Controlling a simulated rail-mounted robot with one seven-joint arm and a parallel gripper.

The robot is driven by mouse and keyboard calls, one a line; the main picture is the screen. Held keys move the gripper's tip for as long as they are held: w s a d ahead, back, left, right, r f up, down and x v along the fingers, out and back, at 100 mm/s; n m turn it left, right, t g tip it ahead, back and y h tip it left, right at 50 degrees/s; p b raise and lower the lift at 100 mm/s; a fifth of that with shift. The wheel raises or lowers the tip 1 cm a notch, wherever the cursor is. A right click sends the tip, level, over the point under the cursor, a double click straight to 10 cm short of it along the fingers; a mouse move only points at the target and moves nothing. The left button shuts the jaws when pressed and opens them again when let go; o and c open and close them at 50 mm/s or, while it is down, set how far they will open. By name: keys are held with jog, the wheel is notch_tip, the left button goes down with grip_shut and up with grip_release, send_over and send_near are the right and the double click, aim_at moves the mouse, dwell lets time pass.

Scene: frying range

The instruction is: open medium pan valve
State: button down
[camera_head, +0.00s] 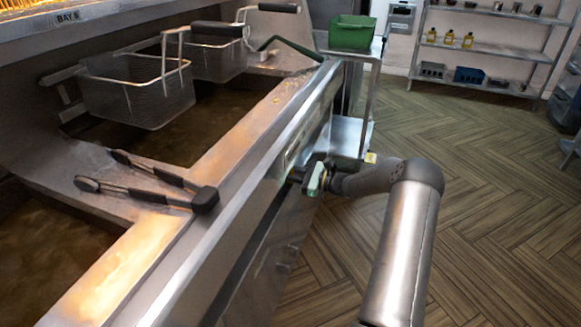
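My gripper (308,178) is at the front panel of the steel frying range (262,185), just below its front rail. The gripper is small and seen from behind, with its wrist in front of it. I cannot tell whether its fingers are open or shut, or whether they touch anything. No medium pan valve can be made out clearly; the area in front of the fingers is hidden. Small metal fittings (287,258) show lower on the range front, too small to identify.
Tongs (145,187) lie on the divider between oil pans. Wire baskets (138,95) hang above the oil. A green bin (351,33) stands on a steel cart (348,137) beyond the gripper. Shelves (484,48) stand at the back. The wooden floor to the right is clear.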

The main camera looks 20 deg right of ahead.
jog(key=shift+m+p, duration=0.9)
jog(key=shift+m, duration=0.6)
jog(key=c, duration=1.3)
grip_release()
jog(key=v, duration=1.7)
jog(key=shift+s+d+r+p, duration=0.1)
jog(key=shift+s+d+p, duration=0.1)
jog(key=shift+p, duration=0.1)
